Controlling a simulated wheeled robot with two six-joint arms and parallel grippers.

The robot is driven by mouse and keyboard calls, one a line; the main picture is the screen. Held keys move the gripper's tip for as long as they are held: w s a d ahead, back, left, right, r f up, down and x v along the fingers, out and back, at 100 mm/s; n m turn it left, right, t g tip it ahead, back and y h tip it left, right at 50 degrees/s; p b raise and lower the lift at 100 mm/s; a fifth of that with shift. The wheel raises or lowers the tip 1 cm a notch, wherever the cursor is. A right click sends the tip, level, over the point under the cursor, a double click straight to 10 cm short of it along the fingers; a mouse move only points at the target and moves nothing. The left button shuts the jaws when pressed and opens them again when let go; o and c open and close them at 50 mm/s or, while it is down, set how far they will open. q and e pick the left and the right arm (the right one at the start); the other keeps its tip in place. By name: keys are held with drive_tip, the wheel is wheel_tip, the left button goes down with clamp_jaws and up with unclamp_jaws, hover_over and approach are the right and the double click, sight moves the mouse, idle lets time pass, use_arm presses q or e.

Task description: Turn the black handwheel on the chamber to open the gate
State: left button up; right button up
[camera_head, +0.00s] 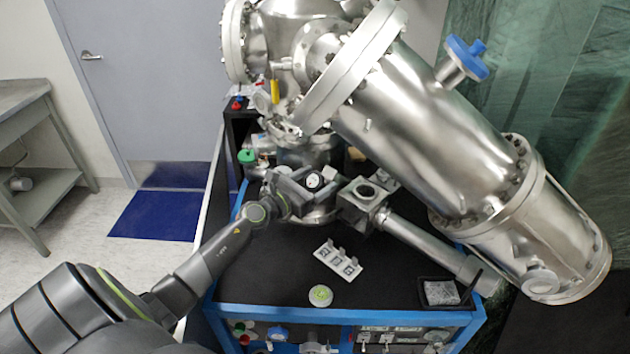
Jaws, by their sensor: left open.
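The steel chamber (435,125) fills the upper right, its long cylinder slanting down to the right. My left gripper (312,187) reaches in from the left to the fittings below the chamber. It is open, with its jaws close around or beside a small round dark part with a pale face (314,180). This may be the black handwheel, but the gripper covers much of it, and I cannot tell whether they touch. A square steel valve block (364,194) sits just right of the gripper. My right gripper is not in view.
The black-topped, blue-edged cart (285,270) carries a white marked holder (338,262), a pale green-centred disc (320,295) and a small black tray (440,292). A blue handwheel (467,57) stands on the cylinder. A steel tube (425,240) runs low to the right.

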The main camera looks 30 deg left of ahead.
use_arm(q)
drive_tip(key=c, duration=1)
drive_tip(key=shift+o, duration=0.2)
drive_tip(key=shift+r+n+y+p, duration=0.2)
drive_tip(key=shift+n+y+p, duration=0.35)
drive_tip(key=shift+p, duration=0.4)
drive_tip(key=shift+f+n+y+p, duration=0.1)
drive_tip(key=shift+n+y+p, duration=2.05)
drive_tip(key=shift+n+p, duration=0.6)
drive_tip(key=n+g+y+p, duration=0.1)
drive_tip(key=n+y+p, duration=0.1)
drive_tip(key=n, duration=0.1)
drive_tip(key=n+g+y+p, duration=0.1)
drive_tip(key=n+y+p, duration=0.1)
drive_tip(key=n+p, duration=0.1)
drive_tip(key=shift+n+g+y+p, duration=0.5)
drive_tip(key=shift+n+g+p, duration=0.15)
drive_tip(key=shift+n, duration=0.45)
drive_tip(key=shift+n+g+y, duration=0.4)
drive_tip(key=shift+n+g, duration=0.25)
drive_tip(key=shift+n, duration=0.35)
drive_tip(key=n+g+y, duration=0.1)
drive_tip(key=n+g, duration=0.2)
drive_tip(key=n, duration=0.1)
drive_tip(key=shift+f+n+p, duration=0.1)
drive_tip(key=shift+n+p, duration=0.2)
drive_tip(key=shift+s+a+f+n+g, duration=0.1)
drive_tip(key=shift+n+g, duration=1.2)
drive_tip(key=shift+n, duration=0.1)
